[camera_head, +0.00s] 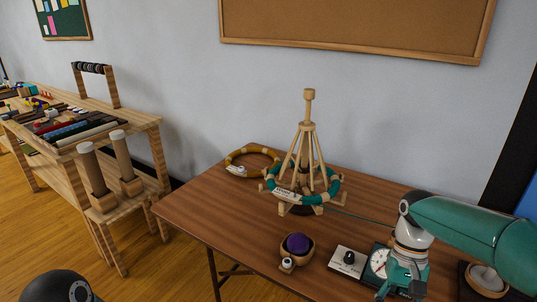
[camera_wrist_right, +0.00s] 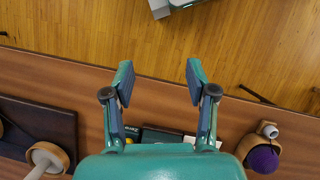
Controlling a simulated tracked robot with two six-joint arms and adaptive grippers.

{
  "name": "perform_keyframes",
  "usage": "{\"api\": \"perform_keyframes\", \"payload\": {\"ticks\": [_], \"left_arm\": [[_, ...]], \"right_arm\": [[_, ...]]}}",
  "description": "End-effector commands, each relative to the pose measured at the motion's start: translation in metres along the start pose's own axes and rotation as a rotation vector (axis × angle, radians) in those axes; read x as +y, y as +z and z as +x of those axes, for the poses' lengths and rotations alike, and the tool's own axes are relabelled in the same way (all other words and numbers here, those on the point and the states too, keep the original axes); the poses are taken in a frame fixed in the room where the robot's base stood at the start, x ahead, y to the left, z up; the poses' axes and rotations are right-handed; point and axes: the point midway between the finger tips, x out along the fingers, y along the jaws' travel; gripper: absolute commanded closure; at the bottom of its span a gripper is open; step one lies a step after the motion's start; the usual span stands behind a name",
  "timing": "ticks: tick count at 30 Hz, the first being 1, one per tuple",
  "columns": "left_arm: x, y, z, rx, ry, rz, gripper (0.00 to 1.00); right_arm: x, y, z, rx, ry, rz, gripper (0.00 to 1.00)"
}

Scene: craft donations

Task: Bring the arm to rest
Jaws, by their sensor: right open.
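My right arm comes in from the right in the head view. Its gripper (camera_head: 400,288) hangs over the front right of the wooden table (camera_head: 222,215), beside a dial scale (camera_head: 379,262) that it partly hides. In the right wrist view the gripper (camera_wrist_right: 158,82) has its two fingers wide apart, with nothing between them but the table's edge and the floor behind. My left gripper is not in view.
A wooden yarn swift (camera_head: 309,140) with a teal skein (camera_head: 275,190) stands mid-table, a mustard ring (camera_head: 240,155) behind it. A bowl with a purple ball (camera_head: 297,243) and a small white device (camera_head: 347,261) sit in front. A shelf table (camera_head: 150,125) stands left.

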Motion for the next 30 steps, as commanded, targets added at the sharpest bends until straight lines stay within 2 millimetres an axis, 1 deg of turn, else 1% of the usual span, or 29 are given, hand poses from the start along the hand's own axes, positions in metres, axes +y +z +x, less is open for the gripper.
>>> {"api": "perform_keyframes", "payload": {"ticks": [8,11,16,19,23,24,27,30], "left_arm": [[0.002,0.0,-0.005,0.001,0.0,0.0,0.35],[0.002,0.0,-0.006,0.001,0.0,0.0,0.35],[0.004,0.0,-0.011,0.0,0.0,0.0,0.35],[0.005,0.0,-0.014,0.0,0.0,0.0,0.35],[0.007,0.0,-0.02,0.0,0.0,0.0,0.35],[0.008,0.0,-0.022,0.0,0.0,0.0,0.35],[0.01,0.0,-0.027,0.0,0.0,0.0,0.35],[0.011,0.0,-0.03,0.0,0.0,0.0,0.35]], "right_arm": [[-0.023,-0.017,0.046,0.027,-0.046,-0.061,0.43],[-0.033,-0.023,0.067,0.04,-0.069,-0.084,0.43],[-0.051,-0.029,0.109,0.071,-0.118,-0.125,0.43],[-0.063,-0.03,0.142,0.095,-0.155,-0.151,0.43],[-0.08,-0.02,0.196,0.138,-0.218,-0.18,0.43],[-0.085,-0.015,0.213,0.157,-0.239,-0.186,0.43],[-0.093,0.002,0.25,0.208,-0.28,-0.192,0.43],[-0.096,0.02,0.276,0.26,-0.305,-0.191,0.43]]}}
